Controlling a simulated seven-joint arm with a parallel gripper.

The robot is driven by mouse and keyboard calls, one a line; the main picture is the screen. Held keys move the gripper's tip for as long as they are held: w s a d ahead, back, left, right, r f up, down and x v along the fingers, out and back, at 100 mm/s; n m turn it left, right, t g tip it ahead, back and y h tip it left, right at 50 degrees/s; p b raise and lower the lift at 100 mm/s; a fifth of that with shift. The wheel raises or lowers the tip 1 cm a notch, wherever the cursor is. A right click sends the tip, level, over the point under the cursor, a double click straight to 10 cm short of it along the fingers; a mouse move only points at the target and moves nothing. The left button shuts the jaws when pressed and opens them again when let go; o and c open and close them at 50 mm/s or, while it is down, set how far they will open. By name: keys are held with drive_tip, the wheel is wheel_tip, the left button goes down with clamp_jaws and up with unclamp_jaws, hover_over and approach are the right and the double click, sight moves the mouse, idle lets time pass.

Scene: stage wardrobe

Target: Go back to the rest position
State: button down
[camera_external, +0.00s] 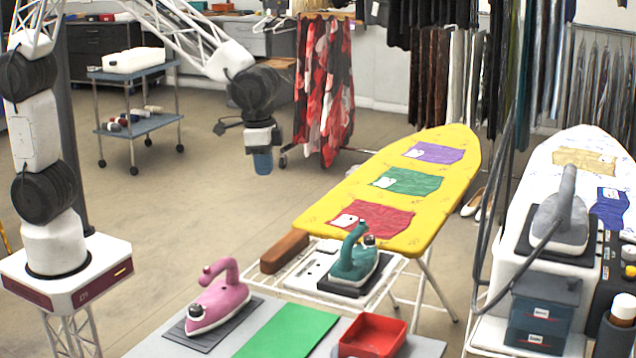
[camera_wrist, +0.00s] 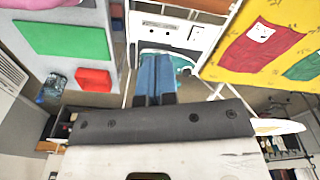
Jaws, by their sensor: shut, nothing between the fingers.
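My gripper (camera_external: 262,164) hangs in the air in the external view, over open floor to the left of the yellow ironing board (camera_external: 440,150). It points downward and holds nothing. In the wrist view its blue fingers (camera_wrist: 155,66) are together. They cover much of the teal iron (camera_wrist: 183,62), which stands on a dark pad at the near end of the yellow board in the external view (camera_external: 355,262). The pink iron (camera_external: 217,300) stands on a dark pad on the grey table, well away from my gripper.
Red, green and purple cloths lie on the yellow board. A green mat (camera_external: 287,331) and a red tray (camera_external: 372,336) are on the grey table (camera_external: 262,312). A second board (camera_external: 578,145) with a grey iron stands right. A blue trolley (camera_external: 140,124) and clothes rack stand behind.

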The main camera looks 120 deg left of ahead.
drive_tip(key=s+d+r+m, duration=0.1)
drive_tip(key=s+d+r, duration=0.2)
drive_tip(key=s, duration=0.3)
drive_tip(key=s+d+r+t, duration=0.1)
drive_tip(key=s+d+r, duration=0.25)
drive_tip(key=s, duration=0.25)
drive_tip(key=s+d+r+m, duration=0.1)
drive_tip(key=s+d+r, duration=0.1)
drive_tip(key=s+d, duration=0.25)
drive_tip(key=s+d+m, duration=0.1)
drive_tip(key=s+d, duration=0.1)
drive_tip(key=s, duration=0.7)
drive_tip(key=s+d+m, duration=0.1)
drive_tip(key=s+d, duration=0.1)
drive_tip(key=s, duration=0.7)
drive_tip(key=shift+s+d+t, duration=0.15)
drive_tip(key=shift+s+t, duration=0.1)
drive_tip(key=shift+t, duration=0.15)
drive_tip(key=shift+w, duration=0.1)
